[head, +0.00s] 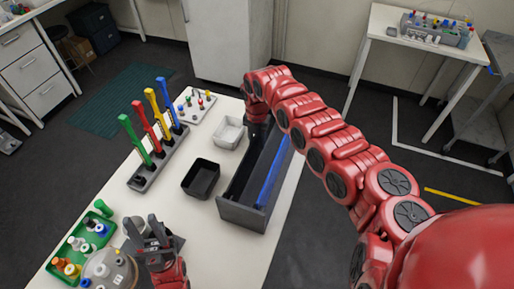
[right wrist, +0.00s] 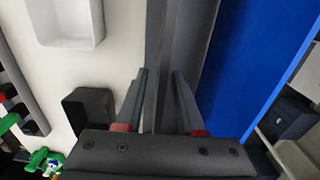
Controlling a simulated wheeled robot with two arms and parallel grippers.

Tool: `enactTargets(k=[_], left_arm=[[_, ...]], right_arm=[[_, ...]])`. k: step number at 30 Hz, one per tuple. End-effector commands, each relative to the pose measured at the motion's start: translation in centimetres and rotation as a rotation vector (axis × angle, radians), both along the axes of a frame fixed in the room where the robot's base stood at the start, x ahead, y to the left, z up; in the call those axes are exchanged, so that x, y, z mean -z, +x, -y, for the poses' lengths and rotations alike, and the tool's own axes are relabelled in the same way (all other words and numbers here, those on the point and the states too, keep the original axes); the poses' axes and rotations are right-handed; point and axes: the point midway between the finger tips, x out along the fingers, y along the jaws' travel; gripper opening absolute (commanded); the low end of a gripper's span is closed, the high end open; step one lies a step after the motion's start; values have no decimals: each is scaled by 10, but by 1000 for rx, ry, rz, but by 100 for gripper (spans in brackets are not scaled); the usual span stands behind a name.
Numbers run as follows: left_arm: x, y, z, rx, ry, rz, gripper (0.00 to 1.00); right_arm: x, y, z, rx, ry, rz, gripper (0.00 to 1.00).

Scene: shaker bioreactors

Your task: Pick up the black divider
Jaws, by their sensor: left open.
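A long dark grey open box (head: 240,214) stands at the right side of the white table, with a blue panel (head: 272,170) upright inside. The blue panel also fills the right of the right wrist view (right wrist: 255,60). A thin dark upright plate, seemingly the black divider (right wrist: 156,45), runs between the fingers of my right gripper (right wrist: 160,75). The fingers stand apart on either side of it, with a gap visible. In the head view my right gripper (head: 258,128) points down at the box's far end, its tips hidden. My left gripper (head: 150,232) is open and empty above the table's near left.
A black tray (head: 187,184) and a white tray (head: 229,132) stand left of the box. A rack (head: 145,181) of coloured pipettes stands farther left. A green tray (head: 58,281) and a round device lie near my left gripper.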

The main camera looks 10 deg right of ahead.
Motion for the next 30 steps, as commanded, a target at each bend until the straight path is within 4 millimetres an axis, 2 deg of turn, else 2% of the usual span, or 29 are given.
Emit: enactTargets(k=[1,5,6,30], left_arm=[[0,0,0,0,0,0,42],[0,0,0,0,0,0,42],[0,0,0,0,0,0,42],[0,0,0,0,0,0,42]], right_arm=[[0,0,0,0,0,0,26],[0,0,0,0,0,0,3],[0,0,0,0,0,0,0],[0,0,0,0,1,-1,0]])
